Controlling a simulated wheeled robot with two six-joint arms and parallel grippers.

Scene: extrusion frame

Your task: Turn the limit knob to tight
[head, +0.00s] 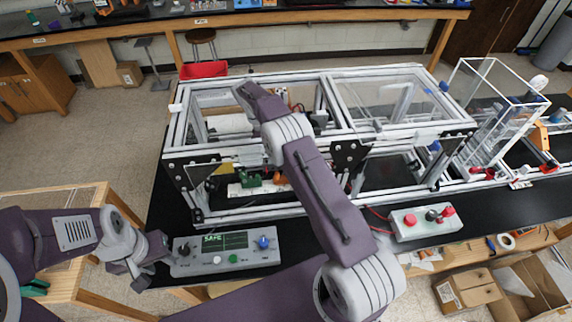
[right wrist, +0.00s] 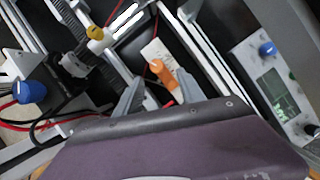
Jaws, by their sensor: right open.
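An orange knob (right wrist: 160,72) stands on a white plate (right wrist: 156,48) inside the frame in the right wrist view. No label naming the limit knob or its settings is readable. My right gripper (right wrist: 160,92) is open, with its two grey fingers on either side of the view of the orange knob. Whether they touch it cannot be told. In the head view my right arm reaches over the frame and hides its gripper. My left gripper (head: 147,262) is at the left end of the grey control box (head: 198,268); its finger gap is unclear.
The control box has a screen reading SAFE (head: 224,240) and a blue knob (head: 262,242). The extrusion frame (head: 335,84) has bars around the orange knob. A yellow knob (right wrist: 95,32) and another blue knob (right wrist: 34,91) are nearby. A button box (head: 408,234) stands at right.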

